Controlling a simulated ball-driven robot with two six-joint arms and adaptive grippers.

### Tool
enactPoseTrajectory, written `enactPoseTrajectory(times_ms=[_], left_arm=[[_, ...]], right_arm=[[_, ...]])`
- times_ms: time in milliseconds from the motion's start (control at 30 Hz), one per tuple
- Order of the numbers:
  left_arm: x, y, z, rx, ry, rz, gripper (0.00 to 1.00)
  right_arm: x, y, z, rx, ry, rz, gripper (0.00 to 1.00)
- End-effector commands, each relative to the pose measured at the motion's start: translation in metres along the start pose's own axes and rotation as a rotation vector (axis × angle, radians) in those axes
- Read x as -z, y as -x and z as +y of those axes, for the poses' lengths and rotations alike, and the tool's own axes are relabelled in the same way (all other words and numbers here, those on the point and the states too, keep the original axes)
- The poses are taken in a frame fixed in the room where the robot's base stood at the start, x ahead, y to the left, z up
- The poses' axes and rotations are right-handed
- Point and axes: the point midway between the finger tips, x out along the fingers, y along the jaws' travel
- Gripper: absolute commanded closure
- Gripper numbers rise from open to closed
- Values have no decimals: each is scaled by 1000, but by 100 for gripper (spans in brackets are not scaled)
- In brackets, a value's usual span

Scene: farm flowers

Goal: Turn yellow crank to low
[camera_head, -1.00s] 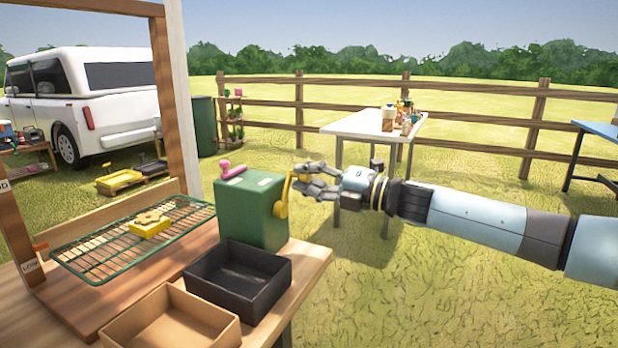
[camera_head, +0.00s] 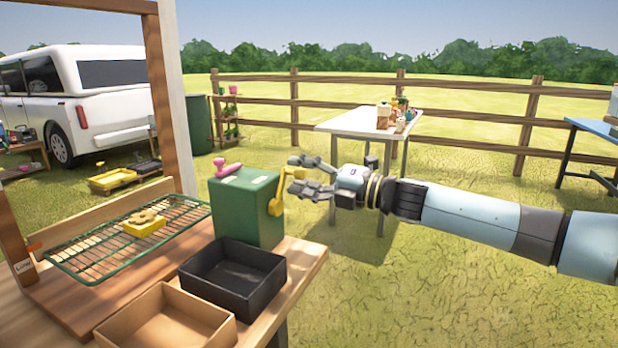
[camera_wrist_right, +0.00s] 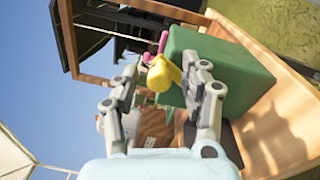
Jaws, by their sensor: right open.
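The yellow crank (camera_head: 278,196) is on the right side of a green box (camera_head: 244,212), which stands on the wooden bench. In the head view its arm slants up to a knob near my right gripper (camera_head: 303,178). The right gripper is open, just right of the crank, its fingers pointing at it. In the right wrist view the crank (camera_wrist_right: 162,74) lies ahead between the two open fingers (camera_wrist_right: 160,92), with the green box (camera_wrist_right: 225,65) behind it. I cannot tell whether a finger touches it. A pink handle (camera_head: 228,169) sits on the box top. My left gripper is not in view.
A black tray (camera_head: 272,283) and a brown cardboard tray (camera_head: 160,335) sit in front of the green box. A green wire rack (camera_head: 95,268) with a yellow block (camera_head: 144,225) is to the left. Open grass lies right of the bench.

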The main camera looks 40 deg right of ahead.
Motion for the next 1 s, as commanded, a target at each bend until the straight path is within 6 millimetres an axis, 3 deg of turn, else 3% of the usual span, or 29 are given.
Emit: enactPoseTrajectory(times_ms=[167,700,1000], left_arm=[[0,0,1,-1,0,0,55],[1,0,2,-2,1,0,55],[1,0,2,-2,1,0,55]], right_arm=[[0,12,-1,3,0,2,54],[2,87,-2,7,0,8,54],[1,116,-2,3,0,5,54]])
